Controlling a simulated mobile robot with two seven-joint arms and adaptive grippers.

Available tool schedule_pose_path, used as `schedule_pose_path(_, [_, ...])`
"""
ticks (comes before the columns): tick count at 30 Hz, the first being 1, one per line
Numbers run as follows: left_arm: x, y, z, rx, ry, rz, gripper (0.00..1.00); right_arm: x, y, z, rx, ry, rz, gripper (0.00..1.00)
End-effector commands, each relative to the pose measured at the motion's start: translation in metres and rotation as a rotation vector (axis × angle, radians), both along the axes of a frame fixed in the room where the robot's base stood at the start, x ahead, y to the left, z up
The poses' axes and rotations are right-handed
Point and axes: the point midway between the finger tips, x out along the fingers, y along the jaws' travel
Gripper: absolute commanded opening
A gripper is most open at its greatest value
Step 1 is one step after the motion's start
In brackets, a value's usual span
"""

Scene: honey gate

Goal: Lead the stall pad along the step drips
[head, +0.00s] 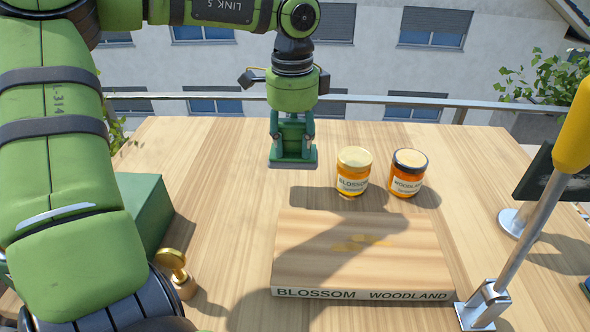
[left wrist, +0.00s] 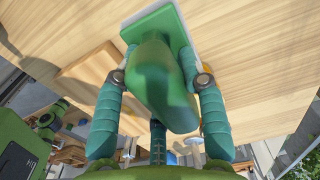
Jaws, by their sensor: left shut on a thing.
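My left gripper (head: 292,138) is shut on the green stall pad (head: 293,162), gripping its rounded handle. It stands over the back of the table, left of the jars and behind the step; I cannot tell whether the pad touches the table. In the left wrist view the gripper's fingers (left wrist: 160,82) flank the handle, and the pad's plate (left wrist: 152,25) has a pale underside edge. The wooden step (head: 300,240) lies in front, labelled BLOSSOM and WOODLAND. Yellow drips (head: 368,238) lie on its top, partly in my arm's shadow. My right gripper is out of view.
A blossom honey jar (head: 353,181) and a woodland honey jar (head: 406,184) stand behind the step. A yellow-handled lever (head: 530,229) rises at right. A green box (head: 146,205) and a brass-topped stamp-like object (head: 172,260) are at left. A railing (head: 400,100) runs behind the table.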

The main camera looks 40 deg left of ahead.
Motion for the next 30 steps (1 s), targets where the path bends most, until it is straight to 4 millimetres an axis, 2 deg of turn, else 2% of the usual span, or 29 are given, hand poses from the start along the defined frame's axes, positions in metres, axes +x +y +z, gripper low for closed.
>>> schedule_pose_path(8, [0.0, 0.0, 0.004, 0.001, -0.002, 0.0, 0.0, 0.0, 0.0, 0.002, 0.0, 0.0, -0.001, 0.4])
schedule_pose_path(21, [0.0, 0.0, 0.05, 0.001, -0.001, 0.001, 0.0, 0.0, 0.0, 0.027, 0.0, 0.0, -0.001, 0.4])
schedule_pose_path(30, [0.0, 0.0, 0.05, 0.0, 0.0, -0.001, 0.0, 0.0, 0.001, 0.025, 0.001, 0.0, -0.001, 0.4])
